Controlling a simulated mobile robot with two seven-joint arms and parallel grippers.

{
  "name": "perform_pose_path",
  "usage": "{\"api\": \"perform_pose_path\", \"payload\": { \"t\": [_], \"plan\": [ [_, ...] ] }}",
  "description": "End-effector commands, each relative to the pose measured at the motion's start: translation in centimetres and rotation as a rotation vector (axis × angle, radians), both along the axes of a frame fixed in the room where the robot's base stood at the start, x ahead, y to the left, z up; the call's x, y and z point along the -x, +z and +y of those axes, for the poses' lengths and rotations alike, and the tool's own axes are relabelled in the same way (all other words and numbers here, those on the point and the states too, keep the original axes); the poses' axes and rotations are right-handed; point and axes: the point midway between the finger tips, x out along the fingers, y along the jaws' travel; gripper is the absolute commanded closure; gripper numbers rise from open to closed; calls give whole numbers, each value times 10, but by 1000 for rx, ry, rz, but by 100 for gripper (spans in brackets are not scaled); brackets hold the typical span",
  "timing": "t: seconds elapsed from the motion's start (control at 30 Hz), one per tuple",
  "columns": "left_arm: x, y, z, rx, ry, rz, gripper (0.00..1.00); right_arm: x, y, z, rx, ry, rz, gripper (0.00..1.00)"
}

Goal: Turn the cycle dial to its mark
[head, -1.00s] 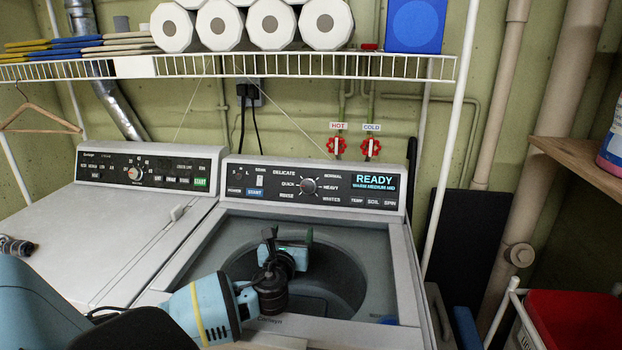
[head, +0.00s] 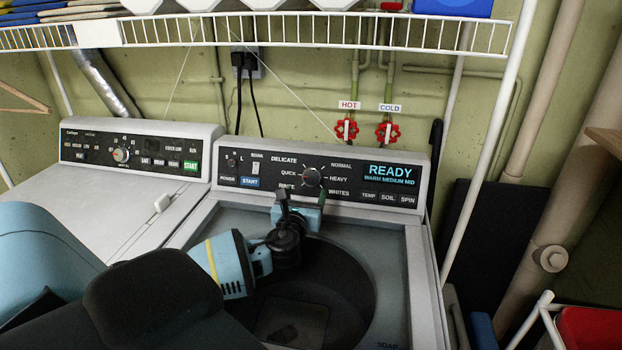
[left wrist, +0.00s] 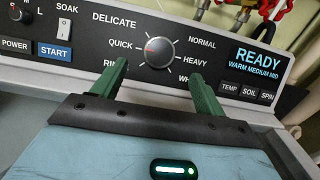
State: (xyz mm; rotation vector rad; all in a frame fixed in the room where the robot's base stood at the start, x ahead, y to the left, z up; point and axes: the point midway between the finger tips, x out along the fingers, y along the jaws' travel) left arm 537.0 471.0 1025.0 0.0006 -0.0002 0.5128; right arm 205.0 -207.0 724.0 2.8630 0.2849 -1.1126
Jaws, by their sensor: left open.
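The cycle dial (head: 312,177) is a round knob on the control panel of the right-hand washer, ringed by words such as DELICATE, NORMAL, HEAVY and QUICK. In the left wrist view the dial (left wrist: 160,52) is silver with a dark rim, and a small red line on its left side points roughly towards QUICK. My left gripper (head: 301,194) is open and empty, just in front of and below the dial. In the left wrist view its green fingers (left wrist: 160,70) stand apart, one on each side below the dial. Contact does not show. My right gripper is out of view.
The washer's open drum (head: 320,290) lies under my left arm. The display (head: 390,175) reads READY, WARM MEDIUM MID. A second machine (head: 125,155) stands to the left. A wire shelf (head: 270,32) and red HOT and COLD valves (head: 388,131) are above the panel.

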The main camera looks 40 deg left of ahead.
Motion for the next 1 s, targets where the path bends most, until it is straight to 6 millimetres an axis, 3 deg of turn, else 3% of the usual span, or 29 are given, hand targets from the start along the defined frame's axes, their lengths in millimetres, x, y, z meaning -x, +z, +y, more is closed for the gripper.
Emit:
{"api": "perform_pose_path", "payload": {
  "t": [0.6,1.0],
  "plan": [
    [-62,-1,34,1,1,0,27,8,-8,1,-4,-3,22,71],
    [-67,0,37,1,-1,0,27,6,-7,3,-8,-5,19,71]
  ]
}}
